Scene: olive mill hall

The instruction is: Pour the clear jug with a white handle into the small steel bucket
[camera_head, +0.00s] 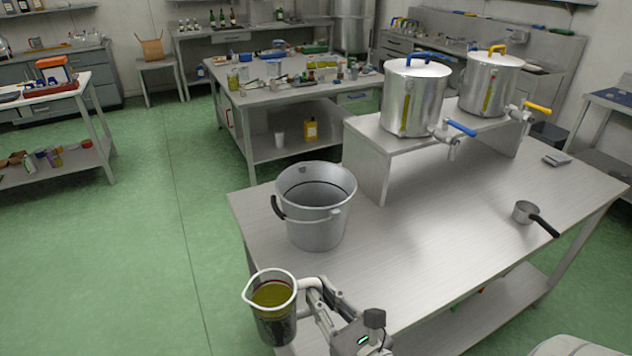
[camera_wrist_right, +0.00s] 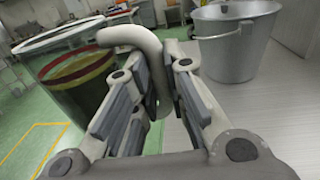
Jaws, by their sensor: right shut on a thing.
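The clear jug (camera_head: 272,310) with a white handle holds a yellow-green liquid and looks about upright, in front of the table's near left edge. My right gripper (camera_head: 314,293) is shut on its white handle. In the right wrist view the handle (camera_wrist_right: 133,38) passes between the fingers of the right gripper (camera_wrist_right: 155,95), with the jug (camera_wrist_right: 75,75) at left. The small steel bucket (camera_head: 316,215) stands on the table beyond the jug, its black-gripped bail hanging at the side. It also shows in the right wrist view (camera_wrist_right: 232,50). No liquid is visible in it. My left gripper is not in view.
Two steel tanks (camera_head: 413,100) with blue and yellow taps stand on a raised shelf (camera_head: 368,165) behind the bucket. A small saucepan (camera_head: 525,211) sits at the table's right. The table middle (camera_head: 430,240) is clear. Green floor lies open at left.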

